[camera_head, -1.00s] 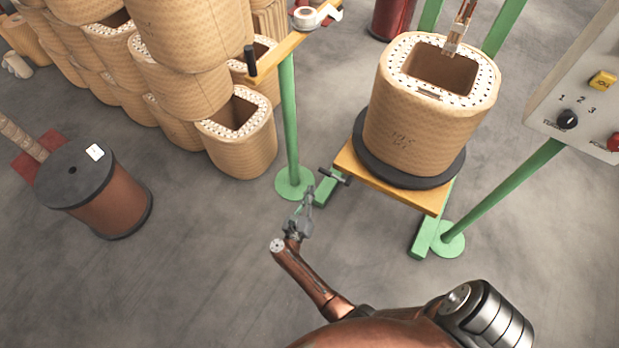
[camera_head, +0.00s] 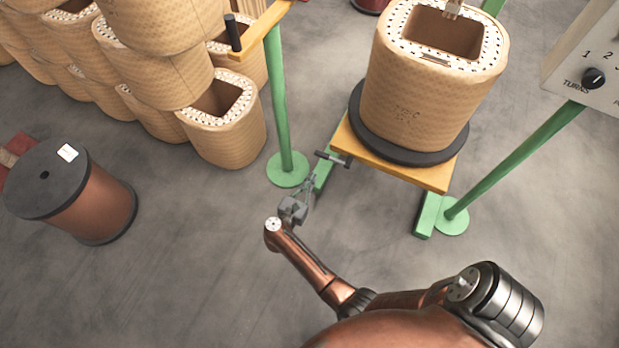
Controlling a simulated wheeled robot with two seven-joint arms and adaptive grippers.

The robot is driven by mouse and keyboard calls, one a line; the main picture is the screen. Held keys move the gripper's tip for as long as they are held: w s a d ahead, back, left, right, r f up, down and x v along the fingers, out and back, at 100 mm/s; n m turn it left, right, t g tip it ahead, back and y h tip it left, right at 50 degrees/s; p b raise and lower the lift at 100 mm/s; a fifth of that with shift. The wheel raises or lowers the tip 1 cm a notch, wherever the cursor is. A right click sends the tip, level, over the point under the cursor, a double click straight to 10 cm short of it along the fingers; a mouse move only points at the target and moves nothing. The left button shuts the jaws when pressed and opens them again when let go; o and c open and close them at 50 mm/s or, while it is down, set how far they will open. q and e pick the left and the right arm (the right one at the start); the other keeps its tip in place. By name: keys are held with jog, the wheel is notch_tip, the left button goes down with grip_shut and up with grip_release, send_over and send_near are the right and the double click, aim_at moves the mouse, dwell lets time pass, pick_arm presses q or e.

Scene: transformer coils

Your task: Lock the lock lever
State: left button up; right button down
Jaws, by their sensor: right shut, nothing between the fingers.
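A small dark T-shaped handle (camera_head: 333,159), which looks like the lock lever, sticks out at the left front corner of the yellow platform, by the green base. My right gripper (camera_head: 311,181) is shut and empty. Its fingertips point up toward the handle and sit just below and left of it in the picture. I cannot tell whether they touch it. My left gripper is not in view.
A large tan coil (camera_head: 415,105) stands on a black disc on the yellow platform (camera_head: 415,172). A green post (camera_head: 279,110) rises left of the handle. A control box (camera_head: 590,60) is at the right. Stacked coils (camera_head: 225,140) and a copper spool (camera_head: 95,215) stand left. The front floor is clear.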

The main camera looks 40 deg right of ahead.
jog(key=b+x, duration=0.2)
jog(key=x, duration=0.5)
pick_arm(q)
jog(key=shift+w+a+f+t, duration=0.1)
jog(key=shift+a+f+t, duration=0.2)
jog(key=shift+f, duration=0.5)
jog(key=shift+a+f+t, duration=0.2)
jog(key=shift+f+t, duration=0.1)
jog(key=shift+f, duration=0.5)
pick_arm(e)
jog(key=shift+s+a+r, duration=0.1)
jog(key=shift+a+r, duration=0.05)
jog(key=shift+r, duration=0.8)
jog(key=shift+a+r, duration=0.1)
jog(key=shift+r, duration=0.85)
